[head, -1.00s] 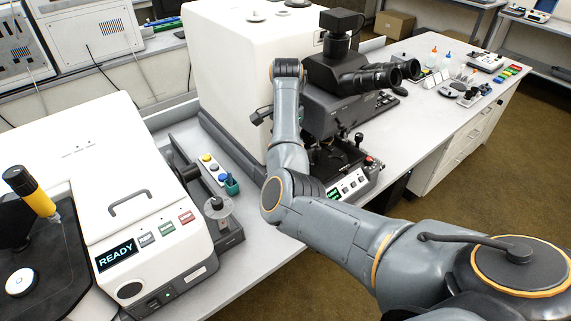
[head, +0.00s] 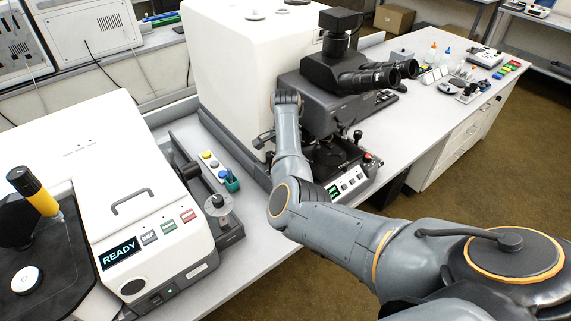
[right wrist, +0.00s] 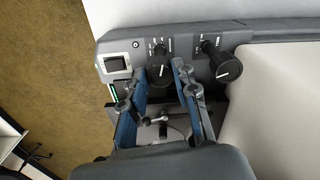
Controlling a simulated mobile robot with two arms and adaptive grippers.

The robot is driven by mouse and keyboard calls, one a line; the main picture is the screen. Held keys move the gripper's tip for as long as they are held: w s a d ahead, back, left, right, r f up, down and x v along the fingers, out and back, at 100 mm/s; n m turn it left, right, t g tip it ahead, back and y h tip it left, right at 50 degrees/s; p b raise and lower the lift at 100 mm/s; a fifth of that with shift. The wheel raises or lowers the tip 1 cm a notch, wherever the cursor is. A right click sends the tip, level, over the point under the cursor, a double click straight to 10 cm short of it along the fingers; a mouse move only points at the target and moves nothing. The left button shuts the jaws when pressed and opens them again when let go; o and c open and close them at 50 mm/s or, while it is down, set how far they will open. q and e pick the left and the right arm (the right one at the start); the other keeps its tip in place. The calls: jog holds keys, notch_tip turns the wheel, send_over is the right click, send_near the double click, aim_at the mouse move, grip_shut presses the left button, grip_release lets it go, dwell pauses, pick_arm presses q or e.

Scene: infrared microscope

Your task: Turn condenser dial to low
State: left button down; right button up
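In the right wrist view a black dial (right wrist: 159,72) with white marks around it sits on the grey panel of the microscope. A second black knob (right wrist: 228,68) with its own marks is to its right. My right gripper (right wrist: 161,68) is open, with its blue fingers on either side of the first dial. I cannot tell whether the fingers touch it. The dial's label is too small to read. In the head view the microscope (head: 325,97) stands on the bench, and my right arm hides the gripper and dials. My left gripper is not in view.
A small screen (right wrist: 117,64) is set in the panel left of the dial. In the head view a white instrument with a READY display (head: 118,252) stands at the left. Buttons on a strip (head: 213,166) lie between the machines. Small bottles (head: 433,51) stand farther along the bench.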

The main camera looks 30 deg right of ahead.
grip_shut()
jog(key=n+p, duration=0.3)
jog(key=shift+r, duration=0.25)
jog(key=n+p, duration=0.2)
jog(key=n, duration=0.1)
jog(key=shift+p, duration=0.4)
jog(key=n+p, duration=0.2)
jog(key=n, duration=0.3)
jog(key=shift+d+f, duration=0.1)
jog(key=shift+f+n+p, duration=0.1)
jog(key=shift+n+p, duration=0.65)
jog(key=shift+n, duration=1.55)
